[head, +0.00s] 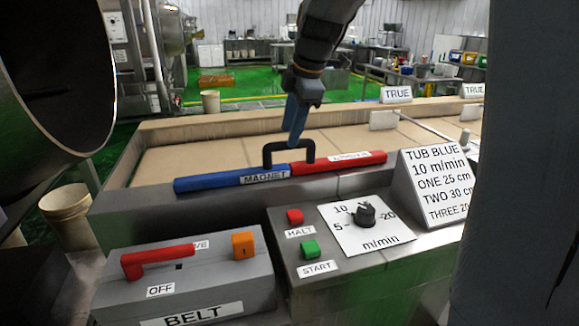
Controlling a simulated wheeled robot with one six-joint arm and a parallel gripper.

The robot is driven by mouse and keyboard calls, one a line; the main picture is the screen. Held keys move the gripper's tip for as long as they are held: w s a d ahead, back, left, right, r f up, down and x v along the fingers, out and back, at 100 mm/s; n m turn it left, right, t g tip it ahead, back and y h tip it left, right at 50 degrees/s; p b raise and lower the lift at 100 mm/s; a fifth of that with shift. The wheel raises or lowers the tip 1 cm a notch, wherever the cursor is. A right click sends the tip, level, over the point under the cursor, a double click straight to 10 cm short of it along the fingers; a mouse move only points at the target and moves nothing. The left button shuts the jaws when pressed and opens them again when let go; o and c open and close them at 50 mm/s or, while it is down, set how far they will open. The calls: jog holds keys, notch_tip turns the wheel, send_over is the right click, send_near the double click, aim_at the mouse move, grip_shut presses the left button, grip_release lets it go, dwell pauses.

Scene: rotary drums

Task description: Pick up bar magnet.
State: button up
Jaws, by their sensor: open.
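The bar magnet (218,181) lies on the grey ledge in front of the belt in the head view. Its left half is blue and labelled MAGNET, its right half is red, and a black arched handle (288,145) stands up from its middle. My gripper (293,135) is above the magnet with its blue fingers pointing down at the handle. The fingers are open and overlap the handle's top in this view; I cannot tell whether they touch or straddle it. The magnet rests flat on the ledge.
A BELT box (185,285) with a red lever stands front left. A control panel (350,265) with HALT, START and a speed dial is front right, beside a sign (436,185). The tan belt (215,150) lies behind the magnet. A large dark drum (60,70) is at left.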

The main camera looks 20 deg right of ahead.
jog(key=x, duration=0.1)
jog(key=p+x, duration=0.1)
jog(key=x, duration=0.3)
jog(key=shift+d+f+p, duration=0.1)
jog(key=shift+d+p, duration=0.3)
jog(key=shift+f, duration=0.3)
jog(key=shift+f, duration=0.25)
grip_shut()
jog(key=shift+f, duration=0.1)
dwell(1.1)
